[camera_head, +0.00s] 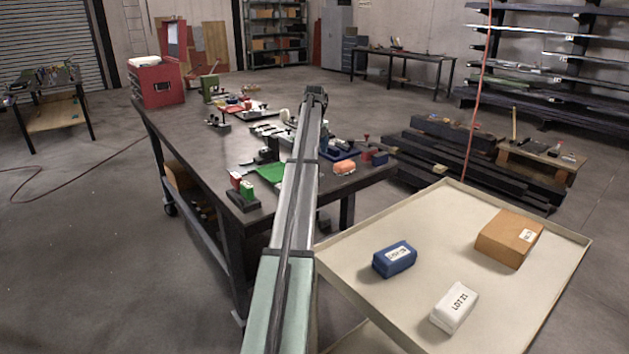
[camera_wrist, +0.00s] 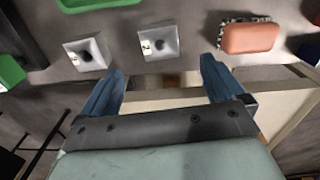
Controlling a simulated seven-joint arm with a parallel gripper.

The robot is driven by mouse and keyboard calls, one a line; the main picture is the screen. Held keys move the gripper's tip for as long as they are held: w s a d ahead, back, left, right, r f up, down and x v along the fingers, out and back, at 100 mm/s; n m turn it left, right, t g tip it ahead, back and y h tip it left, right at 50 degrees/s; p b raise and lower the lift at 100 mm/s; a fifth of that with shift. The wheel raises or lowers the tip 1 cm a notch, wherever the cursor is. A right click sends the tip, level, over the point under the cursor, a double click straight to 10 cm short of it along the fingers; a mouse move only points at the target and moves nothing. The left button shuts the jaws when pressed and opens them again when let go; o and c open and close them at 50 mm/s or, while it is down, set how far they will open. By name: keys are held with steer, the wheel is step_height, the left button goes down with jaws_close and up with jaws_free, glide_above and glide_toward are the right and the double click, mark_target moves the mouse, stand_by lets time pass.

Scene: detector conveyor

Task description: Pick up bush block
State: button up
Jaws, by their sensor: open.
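Three blocks lie apart on the cream tray (camera_head: 345,245) in the head view. The blue block (camera_head: 394,259) has a white label whose word is small and seems to read "BUSH". The white block (camera_head: 455,307) reads "LOT 21". The tan box (camera_head: 509,238) has a small unreadable label. My gripper (camera_wrist: 163,68) is open in the wrist view, with nothing between its two blue fingers. None of these three blocks is clearly visible in the wrist view.
Two pale square blocks with dark centres, a left one (camera_wrist: 87,53) and a right one (camera_wrist: 158,43), and an orange block (camera_wrist: 251,37) lie beyond my fingers. The dark workbench (camera_head: 190,135) carries many small parts. The tray has low raised edges and bare room between blocks.

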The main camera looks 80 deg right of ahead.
step_height(320, 180, down, 11)
steer(key=shift+a+r, duration=0.1)
steer(key=shift+r, duration=0.05)
steer(key=c, duration=1.4)
